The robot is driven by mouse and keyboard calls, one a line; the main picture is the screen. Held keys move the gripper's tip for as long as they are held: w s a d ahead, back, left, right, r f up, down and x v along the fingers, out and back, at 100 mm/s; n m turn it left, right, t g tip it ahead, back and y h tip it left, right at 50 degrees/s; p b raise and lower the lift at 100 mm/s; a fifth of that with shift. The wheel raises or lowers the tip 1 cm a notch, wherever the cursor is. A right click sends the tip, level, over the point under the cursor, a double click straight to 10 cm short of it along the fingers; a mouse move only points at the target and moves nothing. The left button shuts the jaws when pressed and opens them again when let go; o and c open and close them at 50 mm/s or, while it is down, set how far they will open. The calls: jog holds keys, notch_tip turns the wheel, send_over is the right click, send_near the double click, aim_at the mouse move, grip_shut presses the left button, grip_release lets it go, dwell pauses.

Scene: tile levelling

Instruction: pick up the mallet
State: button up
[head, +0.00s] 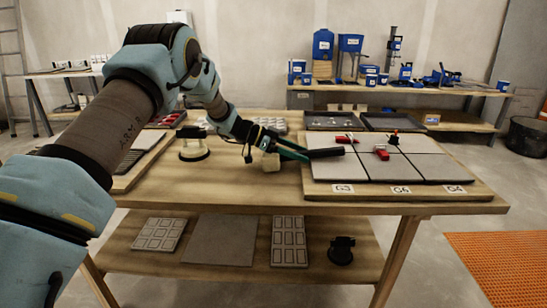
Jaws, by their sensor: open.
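The mallet has a dark handle with a thick black grip (325,153) that reaches right over the near left edge of the tile board. A green stretch (291,152) of it runs left toward my gripper. A pale block (270,164) below my gripper looks like its head, but the join is hidden. My gripper (262,145) is open at the left end of the handle, over the middle of the workbench. The view is too small to tell whether the fingers touch the mallet or stand around it.
The tile board (400,192) with grey tiles and red levelling pieces fills the right of the workbench (230,190). A black-based round tool (193,146) stands left of my gripper. Dark trays (330,121) lie behind the board. The bench front is clear.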

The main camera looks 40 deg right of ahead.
grip_shut()
dwell(0.5)
dwell(0.9)
